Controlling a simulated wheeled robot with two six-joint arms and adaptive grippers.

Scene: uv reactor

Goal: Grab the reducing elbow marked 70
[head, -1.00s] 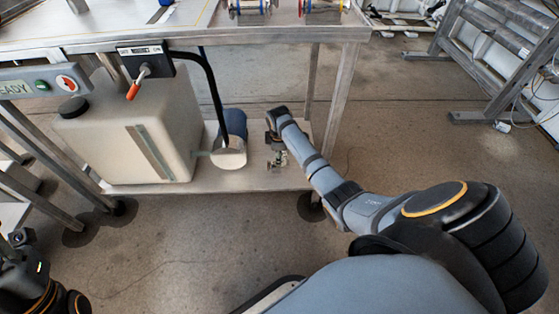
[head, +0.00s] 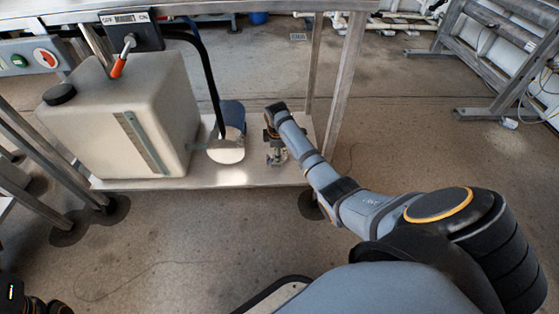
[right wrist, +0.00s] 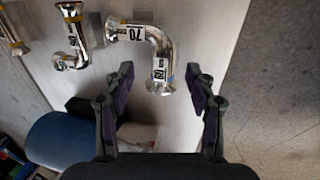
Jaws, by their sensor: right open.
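The reducing elbow marked 70 (right wrist: 160,42) is a shiny metal bend lying on a pale surface in the right wrist view. It carries white labels, one reading 70. My right gripper (right wrist: 160,72) is open, its two fingers on either side of the elbow's lower end, a little short of it. Nothing is held between them. In the head view the right gripper (head: 273,140) is over the bench's lower shelf (head: 235,176), and small metal parts there are too small to identify. My left gripper is not in view; only a dark part of my left arm shows at the lower left corner.
Another labelled metal fitting (right wrist: 72,40) lies left of the elbow, with one more at the far left edge. A large pale tank (head: 125,120) and a blue-and-white unit (head: 228,140) stand left of my right gripper. A bench leg (head: 343,95) rises to its right.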

